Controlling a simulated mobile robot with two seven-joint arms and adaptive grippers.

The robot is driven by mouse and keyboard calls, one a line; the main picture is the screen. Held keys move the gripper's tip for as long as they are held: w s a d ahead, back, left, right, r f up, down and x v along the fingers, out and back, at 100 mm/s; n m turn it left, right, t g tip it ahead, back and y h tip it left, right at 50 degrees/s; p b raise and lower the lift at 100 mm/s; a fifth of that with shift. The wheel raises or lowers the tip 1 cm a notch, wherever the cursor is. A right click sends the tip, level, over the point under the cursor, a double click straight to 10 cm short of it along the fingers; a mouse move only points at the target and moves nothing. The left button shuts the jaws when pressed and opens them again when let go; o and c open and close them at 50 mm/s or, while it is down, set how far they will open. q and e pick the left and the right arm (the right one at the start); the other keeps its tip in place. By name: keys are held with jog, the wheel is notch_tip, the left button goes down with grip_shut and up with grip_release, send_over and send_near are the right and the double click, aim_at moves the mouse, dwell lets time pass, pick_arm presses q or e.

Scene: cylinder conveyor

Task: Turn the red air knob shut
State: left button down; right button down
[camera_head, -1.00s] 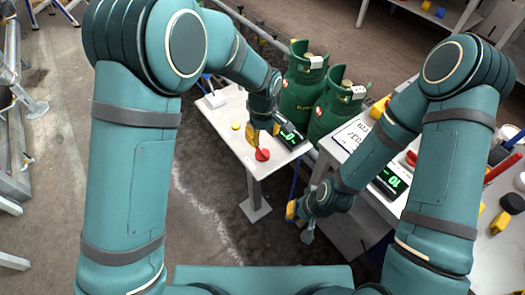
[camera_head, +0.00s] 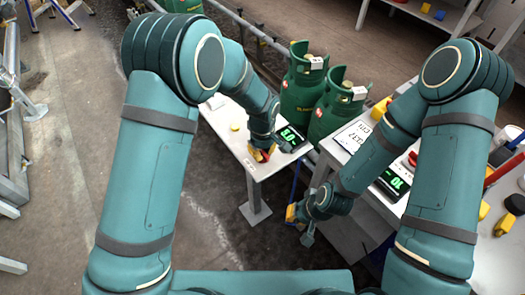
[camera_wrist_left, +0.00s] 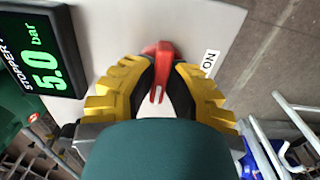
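The red air knob (camera_wrist_left: 160,60) sits on the white table in the left wrist view, its lever pointing down the picture. My left gripper (camera_wrist_left: 165,75) has a yellow finger on each side of the lever, and the narrow spacing at the tips looks shut on it. In the head view my left gripper (camera_head: 262,153) is over the knob and mostly hides it. The stopper display (camera_wrist_left: 45,55) beside the knob reads 5.0 bar. My right gripper (camera_head: 300,220) hangs low beside the right-hand table; its fingers are too small to judge.
The right-hand table (camera_head: 490,265) holds another display (camera_head: 392,183) and coloured items. A white "ON" label (camera_wrist_left: 210,62) is right of the knob.

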pick_arm(q)
jog(key=shift+m, duration=0.4)
jog(key=m, duration=1.3)
jog(key=shift+f, duration=0.1)
jog(key=shift+m, duration=2)
jog(key=c, duration=1)
grip_release()
